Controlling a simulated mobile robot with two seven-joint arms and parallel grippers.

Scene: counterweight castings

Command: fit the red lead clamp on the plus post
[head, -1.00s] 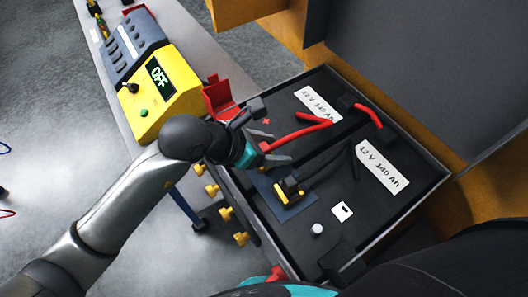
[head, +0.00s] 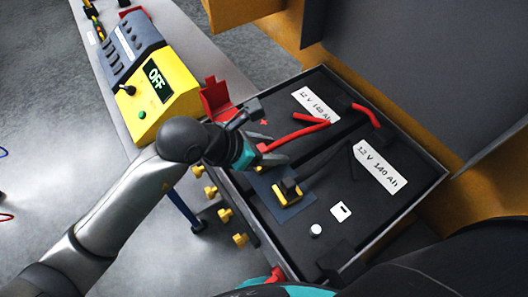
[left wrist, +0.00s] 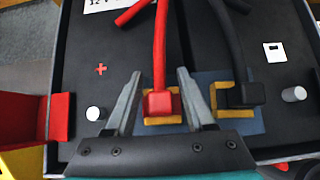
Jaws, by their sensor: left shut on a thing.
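The red lead clamp (left wrist: 161,104), a red block with a yellow-orange jaw, sits between the fingers of my left gripper (left wrist: 158,92). The left gripper (head: 268,149) is shut on it, over the blue mat's upper end in the head view. I cannot tell whether the clamp is clear of the mat. The plus post (left wrist: 95,113), a short pale cylinder near a red plus mark (left wrist: 101,69), stands left of the clamp in the left wrist view, apart from it. In the head view my arm hides that post. My right gripper is not in view.
A black clamp (left wrist: 240,95) lies on the blue mat (head: 294,211), near the other pale post (head: 316,230). A red flap (head: 216,99) stands at the tray's (head: 407,215) edge. A yellow device (head: 162,100) reading OFF sits left. Red and black leads cross the battery tops.

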